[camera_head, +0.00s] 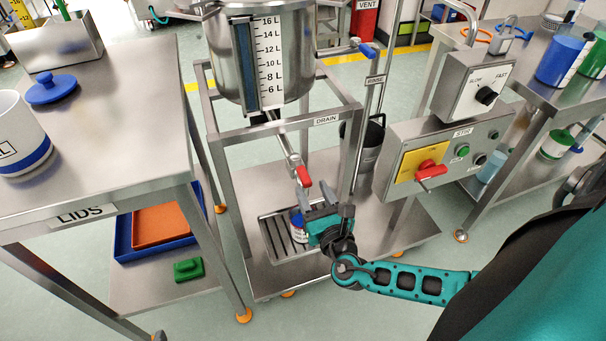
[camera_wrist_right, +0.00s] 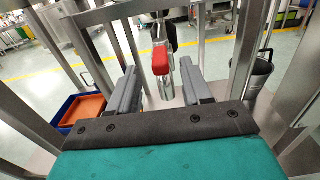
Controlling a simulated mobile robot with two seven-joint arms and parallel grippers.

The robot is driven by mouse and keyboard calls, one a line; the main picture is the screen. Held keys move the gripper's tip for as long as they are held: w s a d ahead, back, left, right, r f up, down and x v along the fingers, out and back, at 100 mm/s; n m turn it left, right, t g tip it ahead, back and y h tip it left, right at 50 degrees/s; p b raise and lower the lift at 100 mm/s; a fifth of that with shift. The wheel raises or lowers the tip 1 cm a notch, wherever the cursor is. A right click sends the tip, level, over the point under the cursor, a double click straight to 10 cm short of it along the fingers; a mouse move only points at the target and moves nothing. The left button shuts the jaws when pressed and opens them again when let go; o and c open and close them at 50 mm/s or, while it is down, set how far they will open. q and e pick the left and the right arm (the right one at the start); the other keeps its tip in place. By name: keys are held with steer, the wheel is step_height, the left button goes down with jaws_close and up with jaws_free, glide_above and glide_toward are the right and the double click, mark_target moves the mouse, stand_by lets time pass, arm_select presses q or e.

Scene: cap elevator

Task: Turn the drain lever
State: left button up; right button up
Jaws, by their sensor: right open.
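The drain lever has a red handle (camera_head: 304,176) at the lower end of the metal drain pipe (camera_head: 289,146), under the steel tank (camera_head: 290,60). A DRAIN label (camera_head: 326,120) is on the frame bar beside it. My right gripper (camera_head: 313,211) is open, just below the red handle in the head view. In the right wrist view the red handle (camera_wrist_right: 161,61) shows beyond and between the two grey fingertips (camera_wrist_right: 160,84), apart from both. A small white, blue and red container (camera_head: 298,229) stands on the drip grate, partly hidden by the gripper. My left gripper is not in view.
Steel frame posts (camera_head: 222,165) stand on both sides of the drain. A control box with a red switch (camera_head: 430,172) is at the right. The LIDS table (camera_head: 120,110) is at the left.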

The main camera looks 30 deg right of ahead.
mark_target(309, 184)
steer(key=x, duration=0.6)
steer(key=shift+w+d+b, duration=0.1)
steer(key=shift+w+b, duration=0.05)
steer(key=shift+b, duration=0.2)
jaws_close()
